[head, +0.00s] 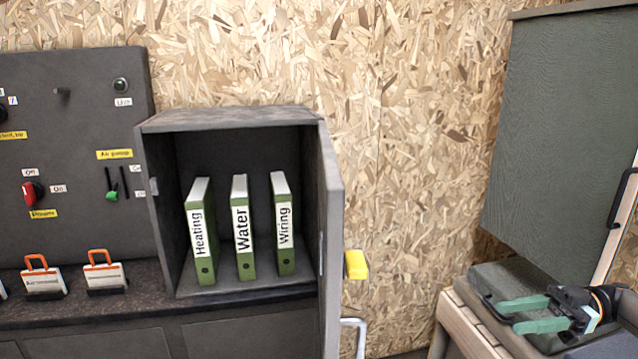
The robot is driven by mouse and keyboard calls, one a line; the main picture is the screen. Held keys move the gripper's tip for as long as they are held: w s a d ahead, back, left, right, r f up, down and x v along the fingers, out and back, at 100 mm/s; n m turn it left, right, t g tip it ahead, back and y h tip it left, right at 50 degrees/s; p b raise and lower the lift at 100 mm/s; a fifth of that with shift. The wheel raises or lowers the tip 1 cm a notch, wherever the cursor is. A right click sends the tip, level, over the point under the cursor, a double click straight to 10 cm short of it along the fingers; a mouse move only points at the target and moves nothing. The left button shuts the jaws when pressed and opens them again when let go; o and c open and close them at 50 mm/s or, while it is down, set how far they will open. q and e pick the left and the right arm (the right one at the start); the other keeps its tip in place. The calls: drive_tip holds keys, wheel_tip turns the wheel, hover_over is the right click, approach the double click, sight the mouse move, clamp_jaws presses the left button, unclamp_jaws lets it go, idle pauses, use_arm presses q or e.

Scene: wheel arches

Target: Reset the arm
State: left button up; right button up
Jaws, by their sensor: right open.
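My right gripper (508,316) is at the lower right, with its arm coming in from the right edge. Its two green fingers point left and stand apart, with nothing between them. It is in front of or above a grey-green padded seat (485,275) on a wooden frame; I cannot tell whether it touches it. My left gripper is not in view.
An open grey cabinet (230,118) holds green binders marked Heating (202,235), Water (241,230) and Wiring (283,225). A control panel (70,150) is left. A grey-green board (560,130) stands behind my right gripper.

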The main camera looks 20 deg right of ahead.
drive_tip(key=w+a+f+m+t+h, duration=0.3)
drive_tip(key=a+f+m+t+h, duration=0.15)
drive_tip(key=a+f, duration=0.85)
drive_tip(key=w+a+f+m+t+h, duration=0.35)
drive_tip(key=a+f+t, duration=0.25)
drive_tip(key=a+f, duration=0.65)
drive_tip(key=s+a+f+m+g+h, duration=0.2)
drive_tip(key=s+a+f+g+h, duration=0.15)
drive_tip(key=s, duration=0.25)
drive_tip(key=s+a+f+m+g+h, duration=0.2)
drive_tip(key=s+a+m, duration=0.1)
drive_tip(key=s+a, duration=0.3)
use_arm(q)
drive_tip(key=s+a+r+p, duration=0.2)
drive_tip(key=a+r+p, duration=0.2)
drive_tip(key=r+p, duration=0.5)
drive_tip(key=p, duration=0.4)
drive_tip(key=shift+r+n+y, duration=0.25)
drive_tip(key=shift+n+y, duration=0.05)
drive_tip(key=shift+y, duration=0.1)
use_arm(e)
drive_tip(key=s+d+r+h, duration=0.1)
drive_tip(key=s+d+r, duration=0.3)
drive_tip(key=r, duration=0.5)
drive_tip(key=shift+d, duration=0.15)
